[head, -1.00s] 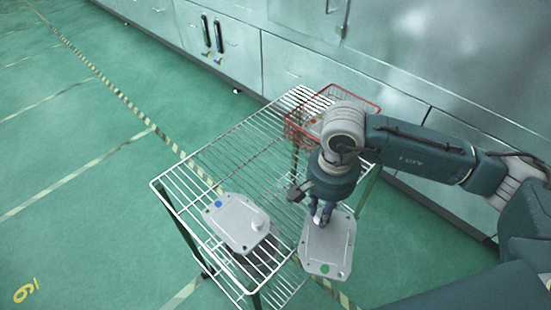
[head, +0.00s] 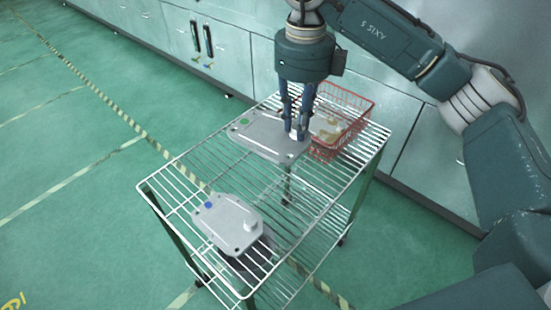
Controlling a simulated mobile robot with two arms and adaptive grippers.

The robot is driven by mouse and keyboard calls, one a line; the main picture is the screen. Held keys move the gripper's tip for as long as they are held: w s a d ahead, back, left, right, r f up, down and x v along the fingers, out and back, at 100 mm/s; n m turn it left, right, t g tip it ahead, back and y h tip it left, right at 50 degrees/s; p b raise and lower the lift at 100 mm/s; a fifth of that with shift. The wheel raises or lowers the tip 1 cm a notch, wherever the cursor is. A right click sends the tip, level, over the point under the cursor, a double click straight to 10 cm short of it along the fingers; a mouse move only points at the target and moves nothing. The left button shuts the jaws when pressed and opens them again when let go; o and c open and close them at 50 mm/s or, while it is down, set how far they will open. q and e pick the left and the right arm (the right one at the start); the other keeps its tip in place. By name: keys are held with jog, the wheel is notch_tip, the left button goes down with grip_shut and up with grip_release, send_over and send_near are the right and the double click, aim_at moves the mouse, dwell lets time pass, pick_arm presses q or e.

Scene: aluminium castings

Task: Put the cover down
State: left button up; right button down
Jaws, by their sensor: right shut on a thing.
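A flat grey cover with a green dot (head: 262,134) is at the far part of the wire rack table, just left of the red basket. My right gripper (head: 297,132) points down from above and is shut on this cover's raised knob, near its right end. The cover looks about level. I cannot tell whether it touches the wires or hovers just above them. A second grey cover with a blue dot (head: 226,222) lies on the near left part of the rack, apart from the gripper. My left gripper is out of view.
The wire rack table (head: 205,172) has open wires between the two covers and along its right side. A red wire basket (head: 345,112) with some parts in it stands at the far end, close to the held cover. Grey cabinets (head: 160,35) line the wall behind.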

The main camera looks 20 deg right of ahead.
jog(key=shift+w+a+r+m, duration=0.15)
jog(key=shift+r+m, duration=0.35)
jog(key=shift+m, duration=0.1)
jog(key=p, duration=0.2)
send_near(292, 188)
jog(key=shift+f+p, duration=0.35)
jog(key=shift+f, duration=2.3)
jog(key=c, duration=1.5)
grip_release()
jog(key=shift+r, duration=0.1)
jog(key=shift+r, duration=0.3)
notch_tip(292, 188, up, 11)
jog(key=b, duration=0.3)
jog(key=shift+r, duration=0.15)
